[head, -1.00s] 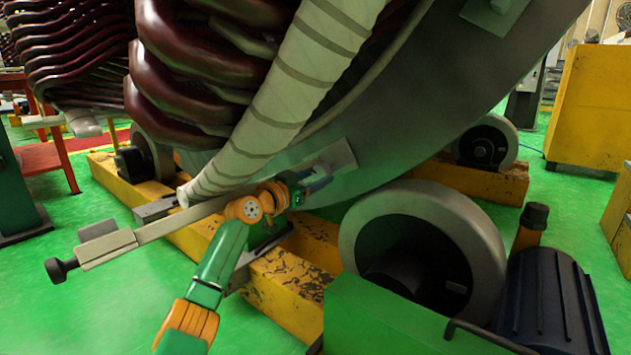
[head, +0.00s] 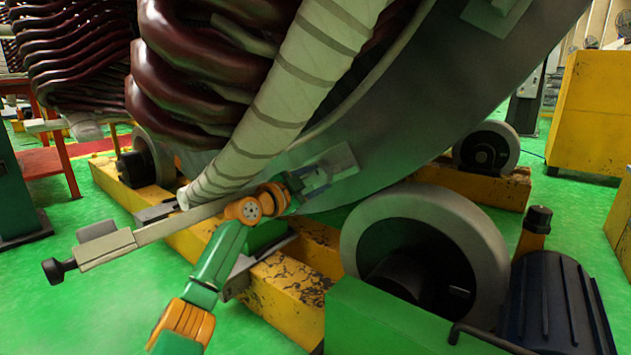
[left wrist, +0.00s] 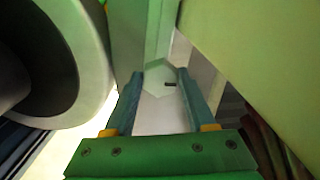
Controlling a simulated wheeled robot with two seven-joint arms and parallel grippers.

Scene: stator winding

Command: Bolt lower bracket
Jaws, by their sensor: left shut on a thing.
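The lower bracket is a grey flat bar (head: 180,222) running from a block and dark knob on the left up to the stator frame, with a grey plate (head: 343,158) against the frame's curved side. My left gripper (head: 318,180) is at this plate, its fingers pointing right. In the left wrist view, my left gripper (left wrist: 158,78) holds a pale hexagonal bolt head (left wrist: 158,76) between its two fingertips. The bolt is hidden in the head view, and how far it sits in the plate cannot be told. My right gripper is not in view.
The large grey stator frame (head: 440,85) with dark red coils (head: 200,85) and a white wrapped tube (head: 280,95) stands above. A grey roller (head: 425,240), a dark blue motor (head: 560,310) and yellow beams (head: 285,290) are close below. Green floor is free at left.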

